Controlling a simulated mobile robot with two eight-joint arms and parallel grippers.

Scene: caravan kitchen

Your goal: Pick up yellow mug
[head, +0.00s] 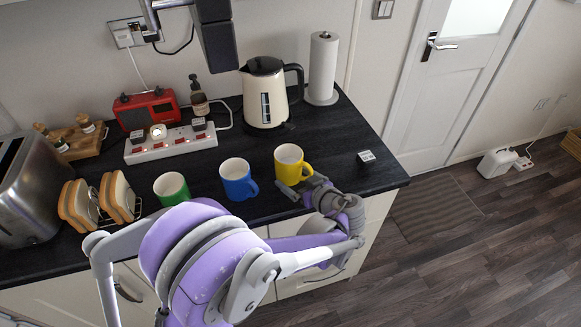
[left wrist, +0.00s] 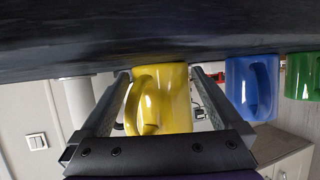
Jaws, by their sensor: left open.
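The yellow mug (head: 289,163) stands upright near the counter's front edge, at the right end of a row of mugs. My left gripper (head: 300,186) is at its near side, low by the counter top. In the left wrist view, which is upside down, the yellow mug (left wrist: 165,100) lies between the two spread fingers of my left gripper (left wrist: 160,76), with its handle toward the left finger. The fingers are open, and I cannot tell whether either touches the mug. My right gripper is not in view.
A blue mug (head: 238,180) and a green mug (head: 171,188) stand to the left. A kettle (head: 265,95), paper towel roll (head: 322,68) and power strip (head: 170,142) are behind. A small white-faced block (head: 366,156) lies to the right, with bare counter around it.

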